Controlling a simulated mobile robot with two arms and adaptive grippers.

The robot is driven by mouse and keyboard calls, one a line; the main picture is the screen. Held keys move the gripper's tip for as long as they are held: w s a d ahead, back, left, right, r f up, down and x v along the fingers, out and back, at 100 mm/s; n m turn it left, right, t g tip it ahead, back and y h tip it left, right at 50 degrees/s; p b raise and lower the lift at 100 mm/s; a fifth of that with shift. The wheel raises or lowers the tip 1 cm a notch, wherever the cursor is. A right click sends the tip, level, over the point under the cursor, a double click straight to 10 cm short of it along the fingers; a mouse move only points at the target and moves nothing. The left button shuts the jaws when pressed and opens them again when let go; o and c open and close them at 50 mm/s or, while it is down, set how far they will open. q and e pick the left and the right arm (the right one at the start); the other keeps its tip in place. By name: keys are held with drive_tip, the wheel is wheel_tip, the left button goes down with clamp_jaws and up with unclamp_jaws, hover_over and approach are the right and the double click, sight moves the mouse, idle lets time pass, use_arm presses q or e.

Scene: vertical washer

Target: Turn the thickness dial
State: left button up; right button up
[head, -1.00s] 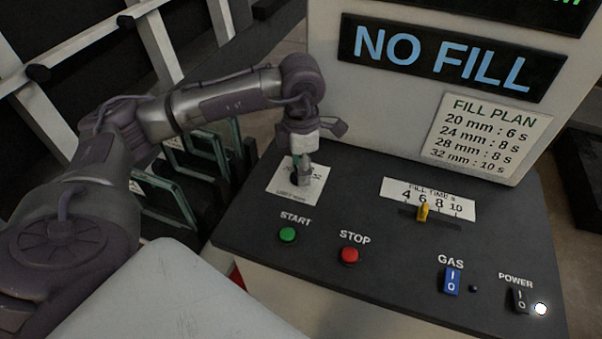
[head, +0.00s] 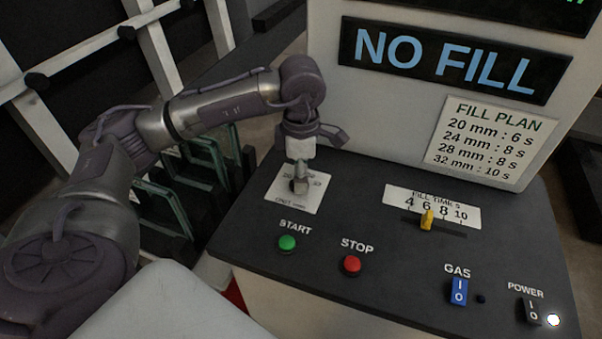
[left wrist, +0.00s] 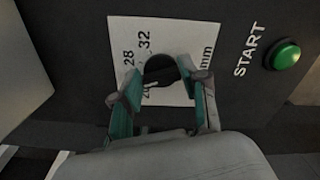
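The thickness dial (left wrist: 160,69) is a dark round knob on a white plate (left wrist: 125,40) marked with numbers and "mm". In the head view the plate (head: 311,203) lies at the left of the black control panel, and my left gripper mostly covers the dial. My left gripper (head: 299,188) points down over it. In the left wrist view the gripper's fingers (left wrist: 160,92) are apart, one on each side of the dial. Whether they touch it I cannot tell. Some plate numbers are hidden by the fingers. My right gripper is in neither view.
The panel holds a green START button (head: 287,243), a red STOP button (head: 352,264), a yellow fill-time slider (head: 427,220), a blue GAS switch (head: 459,291) and a POWER switch (head: 530,311). A NO FILL display (head: 443,60) and a FILL PLAN sign (head: 490,145) stand behind. Glass panes (head: 167,206) stand left.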

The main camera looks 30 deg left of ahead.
use_arm(q)
drive_tip(key=o, duration=0.4)
wheel_tip(320, 180, up, 12)
idle(0.5)
idle(0.4)
